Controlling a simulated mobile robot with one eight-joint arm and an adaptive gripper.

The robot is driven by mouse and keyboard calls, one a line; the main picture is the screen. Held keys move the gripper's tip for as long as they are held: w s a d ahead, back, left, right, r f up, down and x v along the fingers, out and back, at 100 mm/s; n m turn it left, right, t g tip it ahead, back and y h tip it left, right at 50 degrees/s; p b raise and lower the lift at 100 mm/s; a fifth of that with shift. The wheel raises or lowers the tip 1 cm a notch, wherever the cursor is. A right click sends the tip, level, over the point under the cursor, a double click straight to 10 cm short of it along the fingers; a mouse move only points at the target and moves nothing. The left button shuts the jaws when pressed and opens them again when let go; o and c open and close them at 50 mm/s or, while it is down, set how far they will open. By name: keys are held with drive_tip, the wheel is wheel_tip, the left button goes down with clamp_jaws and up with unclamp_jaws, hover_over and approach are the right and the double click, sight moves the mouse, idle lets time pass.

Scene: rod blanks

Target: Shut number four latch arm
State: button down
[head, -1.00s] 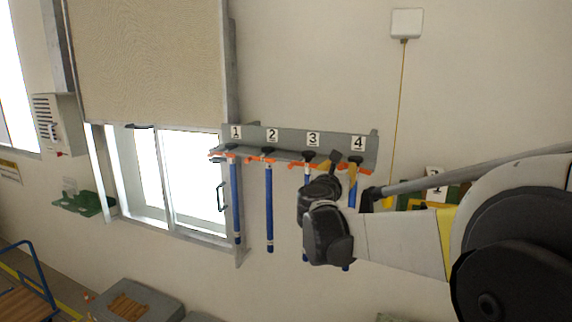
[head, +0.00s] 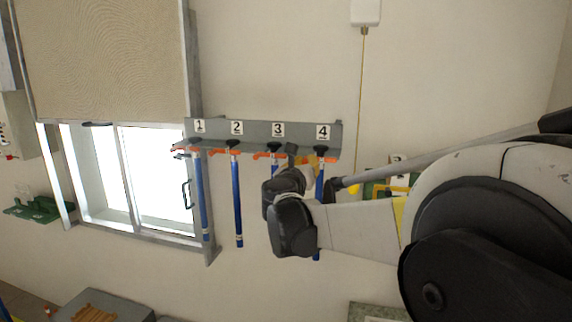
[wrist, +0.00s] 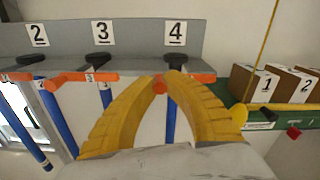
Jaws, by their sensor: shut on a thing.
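The grey rack (head: 262,132) on the wall carries labels 1 to 4, with a blue rod hanging under each. The number four latch arm (wrist: 204,77) is an orange bar below the 4 label, beside a black knob. My gripper (wrist: 165,80) has its yellow fingers closed around the left end of this bar, in front of the number four blue rod (wrist: 171,122). In the head view my gripper (head: 305,162) is at the rack's right end, and my wrist hides part of rods three and four. The number three latch arm (wrist: 85,76) lies along the rack front.
A green shelf (wrist: 265,118) with brown boxes labelled 1 and 2 stands close to the right of the rack. A yellow cord (head: 361,100) hangs from a white wall box (head: 366,11). A window (head: 150,180) is at the left.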

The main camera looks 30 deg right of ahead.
drive_tip(key=shift+f, duration=0.1)
drive_tip(key=c, duration=1.4)
unclamp_jaws()
drive_tip(key=v, duration=1.2)
drive_tip(key=s+a+f+m+g+y+b, duration=0.1)
drive_tip(key=s+a+f+m+y+b, duration=0.15)
drive_tip(key=f+m+b, duration=0.65)
drive_tip(key=s+a+f+m+g+y+b, duration=0.15)
drive_tip(key=s+f+b, duration=0.3)
drive_tip(key=f, duration=0.95)
drive_tip(key=s+a+f+m+g+y+b, duration=0.1)
drive_tip(key=s+a+f+m+y+b, duration=0.15)
drive_tip(key=f+m+b, duration=0.65)
drive_tip(key=s+a+f+m+y+b, duration=0.2)
drive_tip(key=s+a+f+m+b, duration=0.1)
drive_tip(key=f, duration=0.6)
drive_tip(key=s+a+f+m+g+y+b, duration=0.1)
drive_tip(key=s+a+f+m+y+b, duration=0.1)
drive_tip(key=a+f+b, duration=0.4)
drive_tip(key=s+a+f+m+y+b, duration=0.3)
drive_tip(key=a+f+m+b, duration=0.1)
drive_tip(key=f, duration=0.8)
drive_tip(key=shift+s+a+b, duration=0.3)
drive_tip(key=shift+a+b, duration=0.15)
drive_tip(key=shift+a, duration=0.5)
